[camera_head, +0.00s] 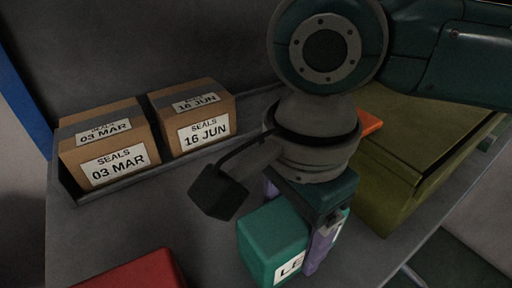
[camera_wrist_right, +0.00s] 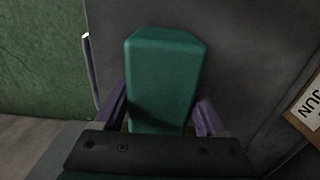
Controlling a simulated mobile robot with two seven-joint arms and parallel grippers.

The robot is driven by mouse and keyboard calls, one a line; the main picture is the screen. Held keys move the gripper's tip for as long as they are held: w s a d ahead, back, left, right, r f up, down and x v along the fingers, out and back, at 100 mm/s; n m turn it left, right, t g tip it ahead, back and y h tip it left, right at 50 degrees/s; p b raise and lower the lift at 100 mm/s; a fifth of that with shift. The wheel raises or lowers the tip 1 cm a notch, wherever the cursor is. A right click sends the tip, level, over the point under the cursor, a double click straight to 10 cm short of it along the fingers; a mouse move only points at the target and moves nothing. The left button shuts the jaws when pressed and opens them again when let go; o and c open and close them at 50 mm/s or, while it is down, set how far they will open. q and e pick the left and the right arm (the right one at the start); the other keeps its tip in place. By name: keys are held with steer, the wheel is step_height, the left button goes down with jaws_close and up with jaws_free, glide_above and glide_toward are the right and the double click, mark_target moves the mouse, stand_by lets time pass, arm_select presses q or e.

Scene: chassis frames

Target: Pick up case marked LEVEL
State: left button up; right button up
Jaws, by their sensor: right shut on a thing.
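The case marked LEVEL is a teal-green box (camera_head: 268,240) at the lower middle of the head view; only the letters "LE" of its label show, the rest hidden behind a finger. My right gripper (camera_head: 296,232) comes down from above and its purple fingers are shut on the case, one on each side. In the right wrist view the green case (camera_wrist_right: 165,75) stands between the two fingers (camera_wrist_right: 163,112). I cannot tell whether the case touches the surface below. My left gripper is not in view.
Two cardboard boxes, marked SEALS 03 MAR (camera_head: 110,150) and SEALS 16 JUN (camera_head: 196,120), sit in a grey tray at the back left. A red case (camera_head: 135,272) is at the lower left. A large olive box (camera_head: 405,160) stands close on the right, with an orange item (camera_head: 369,123) behind.

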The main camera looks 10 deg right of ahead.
jaws_close()
steer(key=shift+r, duration=0.15)
